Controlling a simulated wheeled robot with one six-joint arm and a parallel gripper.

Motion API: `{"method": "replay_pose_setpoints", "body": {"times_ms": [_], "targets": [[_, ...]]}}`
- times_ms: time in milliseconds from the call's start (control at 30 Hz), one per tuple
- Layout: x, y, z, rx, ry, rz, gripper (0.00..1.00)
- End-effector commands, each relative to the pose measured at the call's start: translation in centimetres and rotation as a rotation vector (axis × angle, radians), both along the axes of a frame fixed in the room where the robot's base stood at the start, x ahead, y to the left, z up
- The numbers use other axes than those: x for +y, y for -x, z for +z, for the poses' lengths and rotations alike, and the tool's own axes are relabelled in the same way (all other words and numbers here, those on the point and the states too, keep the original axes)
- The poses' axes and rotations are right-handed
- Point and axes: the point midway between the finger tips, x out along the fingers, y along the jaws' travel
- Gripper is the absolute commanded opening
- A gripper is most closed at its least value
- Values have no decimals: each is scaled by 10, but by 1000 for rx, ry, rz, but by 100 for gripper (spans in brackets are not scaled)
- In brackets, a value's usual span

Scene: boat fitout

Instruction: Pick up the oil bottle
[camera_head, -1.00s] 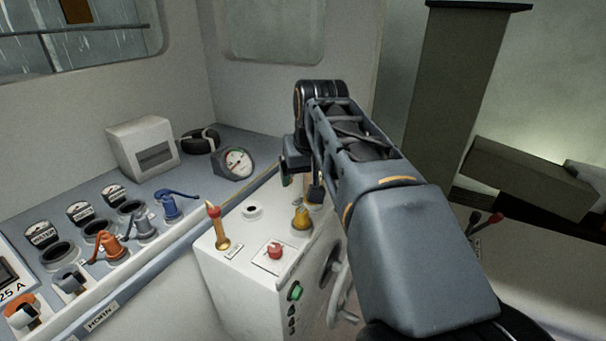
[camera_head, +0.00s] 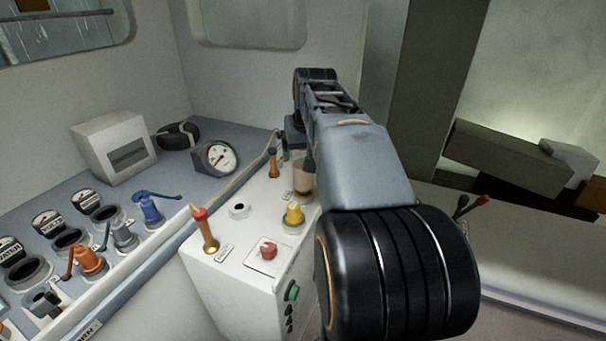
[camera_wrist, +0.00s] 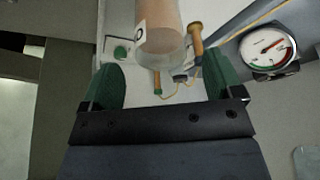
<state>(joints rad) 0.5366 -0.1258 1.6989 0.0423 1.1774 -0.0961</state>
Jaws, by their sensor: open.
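The oil bottle appears to be the clear cylinder with amber-brown contents. In the head view the bottle (camera_head: 303,180) stands on the white console, partly hidden behind my arm. In the wrist view the bottle (camera_wrist: 160,38) shows at the top, cut off by the edge, with a white label on its side. My gripper (camera_wrist: 164,80) is open, with green fingers spread wide to either side below the bottle in that picture. Nothing is between the fingertips, and the bottle lies beyond them. In the head view the gripper is mostly hidden by my arm.
On the console are a red-tipped brass handle (camera_head: 205,228), a yellow knob (camera_head: 293,214) and a red button (camera_head: 268,250). A wooden-handled tool (camera_wrist: 195,42) is close beside the bottle. A round gauge (camera_head: 216,158) and a white box (camera_head: 113,147) stand on the blue counter.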

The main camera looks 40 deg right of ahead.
Motion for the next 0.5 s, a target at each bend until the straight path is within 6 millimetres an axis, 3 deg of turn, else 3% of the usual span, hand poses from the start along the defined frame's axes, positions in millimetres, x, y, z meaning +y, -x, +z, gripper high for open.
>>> {"method": "replay_pose_setpoints", "body": {"times_ms": [300,500], "targets": [[-5,-13,-36,3,-2,-2,86],[-8,-17,-47,1,0,-2,86]]}}
